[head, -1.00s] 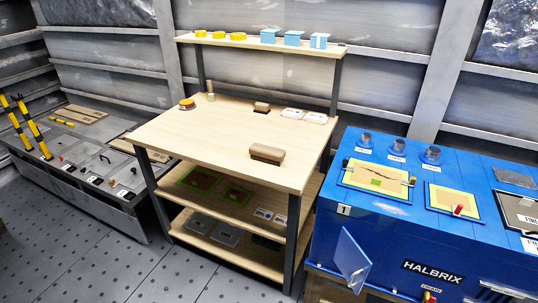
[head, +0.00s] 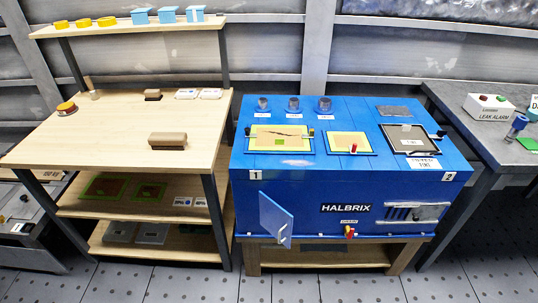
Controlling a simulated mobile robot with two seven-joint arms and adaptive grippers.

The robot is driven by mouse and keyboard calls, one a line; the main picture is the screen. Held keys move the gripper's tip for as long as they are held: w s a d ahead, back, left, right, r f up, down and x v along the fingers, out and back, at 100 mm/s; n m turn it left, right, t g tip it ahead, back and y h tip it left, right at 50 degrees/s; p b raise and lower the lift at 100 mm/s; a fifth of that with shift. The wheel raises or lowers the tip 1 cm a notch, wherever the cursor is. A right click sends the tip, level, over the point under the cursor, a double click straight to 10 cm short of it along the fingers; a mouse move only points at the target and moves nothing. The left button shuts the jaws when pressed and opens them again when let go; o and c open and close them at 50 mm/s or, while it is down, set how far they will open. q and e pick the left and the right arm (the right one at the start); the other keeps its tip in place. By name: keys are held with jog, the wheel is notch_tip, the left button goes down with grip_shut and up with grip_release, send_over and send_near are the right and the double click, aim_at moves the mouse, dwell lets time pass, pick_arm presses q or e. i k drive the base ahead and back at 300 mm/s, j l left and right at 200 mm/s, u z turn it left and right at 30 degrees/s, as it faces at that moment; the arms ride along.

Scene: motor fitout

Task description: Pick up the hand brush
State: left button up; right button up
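Two brush-like blocks lie on the pale wooden workbench top (head: 112,122) in the head view. The smaller one (head: 152,95) is brown above and dark below, farther back. I cannot tell for certain from their shapes which is the hand brush. Both lie free with nothing on them. Neither of my grippers is in view.
An orange-topped round item (head: 67,108) and white labelled cards (head: 198,94) also lie on the bench. A shelf (head: 165,19) stands above its back. The blue HALBRIX cabinet (head: 345,190), with a small door (head: 276,218) hanging open, is right of the bench. A grey table (head: 470,125) stands farther right.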

aim_at(159, 140)
jog(key=i+j, duration=0.7)
jog(key=i+u, duration=0.05)
jog(key=i, duration=0.05)
